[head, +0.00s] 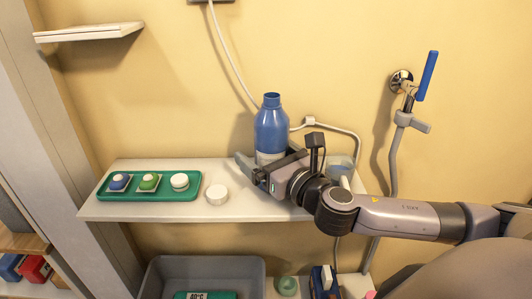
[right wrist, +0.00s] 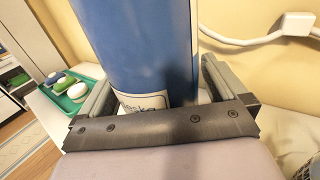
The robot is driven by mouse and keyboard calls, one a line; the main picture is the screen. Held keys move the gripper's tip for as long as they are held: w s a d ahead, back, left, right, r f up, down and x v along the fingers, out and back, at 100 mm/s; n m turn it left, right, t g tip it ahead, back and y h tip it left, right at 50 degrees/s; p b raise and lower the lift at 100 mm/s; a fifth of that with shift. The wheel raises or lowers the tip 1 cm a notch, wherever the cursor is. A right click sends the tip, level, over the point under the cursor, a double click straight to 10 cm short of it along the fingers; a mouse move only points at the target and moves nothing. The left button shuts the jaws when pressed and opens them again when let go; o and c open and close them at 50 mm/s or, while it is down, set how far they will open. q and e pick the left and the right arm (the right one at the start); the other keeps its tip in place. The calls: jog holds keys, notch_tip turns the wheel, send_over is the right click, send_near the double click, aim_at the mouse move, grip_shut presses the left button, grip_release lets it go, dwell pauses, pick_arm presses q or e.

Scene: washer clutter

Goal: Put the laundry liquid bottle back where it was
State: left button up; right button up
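The blue laundry liquid bottle (head: 271,130) with a white label stands upright on the white shelf (head: 115,211) near the wall. Its neck is uncapped. My right gripper (head: 264,165) is low at the bottle, its fingers open on either side of it. In the right wrist view the bottle (right wrist: 145,50) fills the space between the fingers, with a small gap showing at the right finger. The gripper hides the bottle's base. A round white cap (head: 216,194) lies on the shelf left of the gripper. My left gripper is not in view.
A green tray (head: 152,195) with several soap-like pieces is on the shelf's left part. A translucent cup-like thing (head: 340,168) stands behind my right wrist. A grey bin (head: 160,272) is below the shelf. A hose and blue-handled tap (head: 427,76) are on the wall.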

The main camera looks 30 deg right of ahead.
jog(key=shift+s+r, duration=0.1)
jog(key=s+b, duration=0.1)
jog(key=s, duration=0.5)
jog(key=shift+s+d, duration=0.1)
jog(key=shift+s, duration=0.05)
jog(key=s+p, duration=0.1)
jog(key=s, duration=0.1)
jog(key=s+p, duration=0.1)
jog(key=shift+s+d+r+p, duration=0.2)
jog(key=shift+s+p, duration=0.1)
jog(key=shift+s, duration=0.1)
jog(key=shift+s+f+p, duration=0.1)
jog(key=shift+s+p, duration=0.55)
jog(key=shift+s, duration=0.15)
jog(key=shift+s+f, duration=0.1)
jog(key=shift+s, duration=0.05)
